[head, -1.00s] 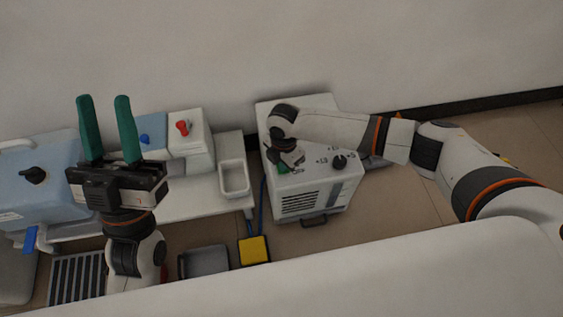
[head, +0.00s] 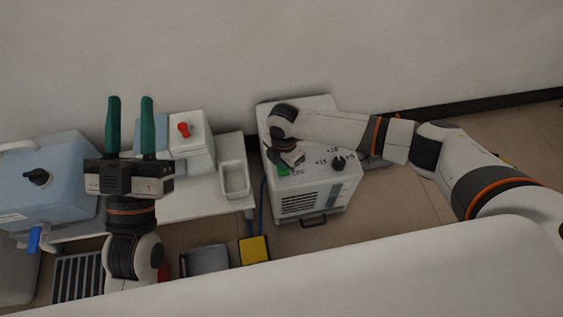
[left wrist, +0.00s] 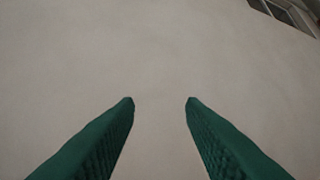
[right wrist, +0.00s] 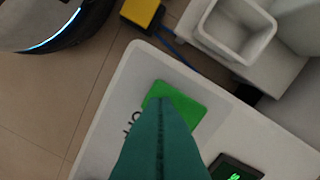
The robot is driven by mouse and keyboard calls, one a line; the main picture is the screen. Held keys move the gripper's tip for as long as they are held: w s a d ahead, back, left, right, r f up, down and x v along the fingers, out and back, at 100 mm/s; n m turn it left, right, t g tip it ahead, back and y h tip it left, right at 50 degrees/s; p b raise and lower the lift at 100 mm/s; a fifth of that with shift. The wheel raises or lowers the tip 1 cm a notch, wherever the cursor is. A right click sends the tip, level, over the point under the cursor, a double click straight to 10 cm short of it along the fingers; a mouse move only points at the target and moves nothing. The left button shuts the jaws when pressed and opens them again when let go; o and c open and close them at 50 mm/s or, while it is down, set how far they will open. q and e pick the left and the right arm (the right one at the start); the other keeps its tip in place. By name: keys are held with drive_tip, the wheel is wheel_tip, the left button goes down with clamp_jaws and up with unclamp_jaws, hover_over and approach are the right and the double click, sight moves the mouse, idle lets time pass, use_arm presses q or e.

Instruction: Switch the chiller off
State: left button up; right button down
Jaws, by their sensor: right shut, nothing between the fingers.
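The chiller (head: 322,193) is a white box on the floor, with a black dial knob (head: 338,163) and a front vent. In the right wrist view, its top (right wrist: 110,100) carries a green square switch (right wrist: 178,103) with lettering beside it, partly covered by my fingers, and a dark display with green digits (right wrist: 236,168). My right gripper (right wrist: 160,108) is shut and empty, its tips over the green switch; I cannot tell whether they touch it. My left gripper (head: 130,98) is open and empty, raised left of the chiller; its fingers (left wrist: 160,100) face bare wall.
A bench with a white tray (head: 235,180), a white box with a red knob (head: 183,130) and a blue unit with a black knob (head: 38,177) stands at the left. A yellow box (head: 254,250) and blue cable are on the floor beside the chiller.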

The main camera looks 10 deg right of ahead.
drive_tip(key=shift+r+p, duration=0.8)
drive_tip(key=shift+p, duration=0.05)
drive_tip(key=shift+r+p, duration=0.4)
drive_tip(key=shift+p, duration=0.05)
use_arm(q)
drive_tip(key=shift+w+a+f+g+y, duration=0.7)
drive_tip(key=shift+w+f+g+y, duration=0.6)
drive_tip(key=shift+f+g, duration=3.8)
use_arm(e)
drive_tip(key=shift+r+p, duration=0.35)
drive_tip(key=shift+p, duration=0.05)
drive_tip(key=shift+r+p, duration=0.3)
drive_tip(key=shift+p, duration=0.05)
drive_tip(key=shift+r+p, duration=0.35)
drive_tip(key=shift+p, duration=0.05)
drive_tip(key=shift+r+p, duration=0.35)
drive_tip(key=shift+p, duration=0.05)
use_arm(q)
drive_tip(key=s+a+f+g+y, duration=0.2)
drive_tip(key=s+a+f+g, duration=0.1)
drive_tip(key=s+f+g, duration=0.3)
drive_tip(key=shift+s+a+f+n+g+y+p, duration=0.35)
drive_tip(key=shift+s+f, duration=0.9)
drive_tip(key=shift+f, duration=0.85)
use_arm(e)
drive_tip(key=shift+r, duration=0.3)
use_arm(q)
drive_tip(key=shift+d, duration=0.1)
